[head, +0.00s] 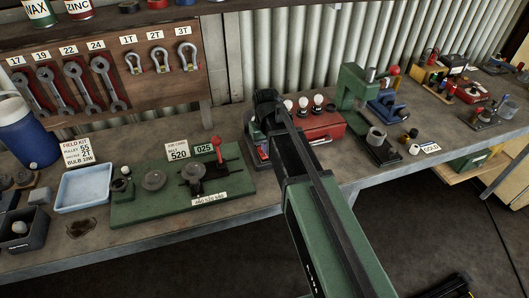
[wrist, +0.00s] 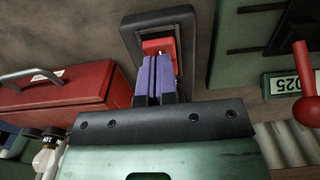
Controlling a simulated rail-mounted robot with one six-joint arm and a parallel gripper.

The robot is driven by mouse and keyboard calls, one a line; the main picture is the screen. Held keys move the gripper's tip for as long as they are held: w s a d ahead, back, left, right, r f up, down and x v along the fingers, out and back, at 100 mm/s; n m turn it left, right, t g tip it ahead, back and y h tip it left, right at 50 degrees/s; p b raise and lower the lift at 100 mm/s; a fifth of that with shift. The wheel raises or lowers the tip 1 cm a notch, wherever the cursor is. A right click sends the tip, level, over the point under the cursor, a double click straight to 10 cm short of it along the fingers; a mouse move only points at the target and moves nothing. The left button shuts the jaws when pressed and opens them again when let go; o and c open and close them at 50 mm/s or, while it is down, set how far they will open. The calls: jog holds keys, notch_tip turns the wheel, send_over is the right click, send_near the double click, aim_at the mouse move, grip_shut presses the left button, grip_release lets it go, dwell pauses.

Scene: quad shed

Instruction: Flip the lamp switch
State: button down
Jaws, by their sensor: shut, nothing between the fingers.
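The lamp switch shows in the wrist view as a red rocker (wrist: 158,46) set in a dark rectangular housing (wrist: 128,30) on the bench. My gripper (wrist: 157,60) has its two purple fingers shut together with nothing between them. The fingertips overlap the near part of the red rocker in the wrist view; I cannot tell whether they touch it.
A red box (head: 320,126) with several white bulbs stands right of the switch. A green board (head: 150,209) with discs and a red-knobbed lever (head: 217,146) lies left. A green press (head: 357,88) stands farther right. The corrugated wall (head: 300,40) is behind.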

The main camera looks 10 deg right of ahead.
jog(key=shift+f+b, duration=0.95)
jog(key=shift+f, duration=0.05)
dwell(0.3)
notch_tip(320, 180, up, 7)
jog(key=p, duration=0.7)
jog(key=shift+r, duration=0.15)
jog(key=s, duration=1.5)
jog(key=shift+s+m, duration=0.4)
